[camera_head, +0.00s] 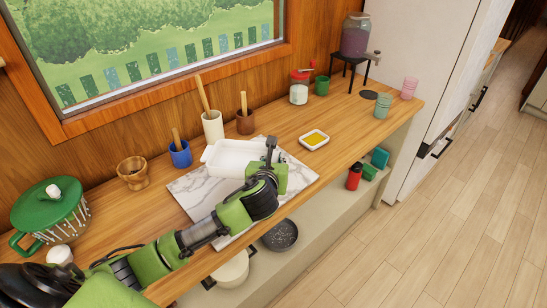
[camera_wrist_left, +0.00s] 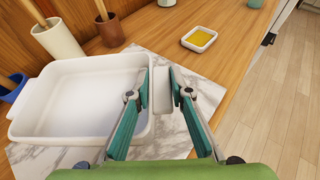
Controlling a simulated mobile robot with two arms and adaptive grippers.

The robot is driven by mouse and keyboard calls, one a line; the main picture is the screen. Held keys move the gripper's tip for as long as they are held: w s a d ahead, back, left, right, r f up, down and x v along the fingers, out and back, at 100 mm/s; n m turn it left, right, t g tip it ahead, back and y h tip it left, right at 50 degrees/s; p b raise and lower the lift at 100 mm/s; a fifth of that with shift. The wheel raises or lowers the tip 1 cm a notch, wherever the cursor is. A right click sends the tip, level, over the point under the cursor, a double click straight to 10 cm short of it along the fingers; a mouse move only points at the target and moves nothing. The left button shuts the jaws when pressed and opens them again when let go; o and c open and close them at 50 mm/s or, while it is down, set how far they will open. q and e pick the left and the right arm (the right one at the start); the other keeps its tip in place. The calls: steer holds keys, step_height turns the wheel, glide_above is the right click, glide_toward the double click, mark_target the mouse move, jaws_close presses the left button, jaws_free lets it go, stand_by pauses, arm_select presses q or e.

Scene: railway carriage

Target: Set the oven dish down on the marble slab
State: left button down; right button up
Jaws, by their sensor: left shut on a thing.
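The white rectangular oven dish (camera_head: 228,157) is over the marble slab (camera_head: 188,191), level, with its left end near the blue pot. In the left wrist view the dish (camera_wrist_left: 80,100) fills the left side, empty inside, with bare marble (camera_wrist_left: 150,55) beyond it. My left gripper (camera_head: 270,153) is shut on the dish's right end; its teal fingers (camera_wrist_left: 161,88) stand either side of the end handle. I cannot tell whether the dish's base touches the slab or is slightly above it. My right gripper is not in view.
A small white dish of yellow stuff (camera_head: 314,139) stands right of the slab. A blue pot (camera_head: 180,154), white vase (camera_head: 213,128) and brown pot (camera_head: 245,122) stand behind. A wooden mortar (camera_head: 133,173) and green pot (camera_head: 50,213) are left. The counter's right part has clear space.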

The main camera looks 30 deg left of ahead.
arm_select(q)
steer(key=shift+w+r+p, duration=0.1)
steer(key=shift+r+p, duration=0.15)
steer(key=shift+p, duration=0.25)
step_height(320, 180, down, 6)
steer(key=shift+r+b, duration=0.25)
steer(key=shift+b, duration=0.85)
steer(key=shift+f, duration=0.65)
steer(key=shift+f, duration=0.2)
steer(key=c, duration=1.8)
jaws_free()
steer(key=shift+o, duration=0.2)
